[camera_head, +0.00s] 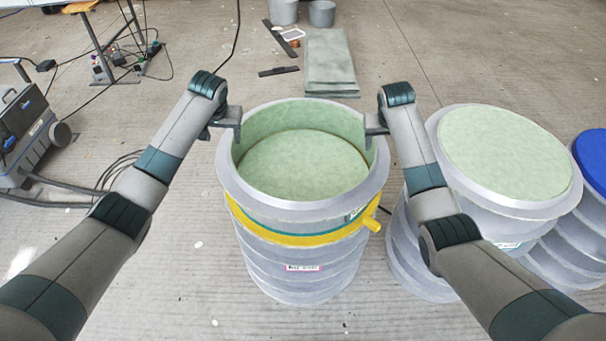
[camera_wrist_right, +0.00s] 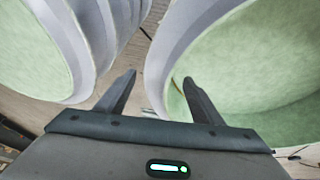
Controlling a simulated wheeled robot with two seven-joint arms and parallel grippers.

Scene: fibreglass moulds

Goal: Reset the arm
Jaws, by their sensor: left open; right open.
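The open mould (camera_head: 302,208) stands upright in the middle of the head view, with a grey rim, a pale green inside and a yellow band with a spout. My left gripper (camera_head: 237,122) is at the left side of its rim. My right gripper (camera_head: 374,126) is at the right side of the rim. In the right wrist view my right gripper (camera_wrist_right: 160,92) has its fingers apart and empty. The mould's rim (camera_wrist_right: 158,62) shows between them, one finger over the green inside. I cannot tell whether either gripper touches the rim.
A second mould (camera_head: 503,158) with a green top stands close on the right, beside one with a blue top (camera_head: 594,160). Grey sheets (camera_head: 331,62) lie behind. A grey machine (camera_head: 32,128) and cables are at left. Floor in front is clear.

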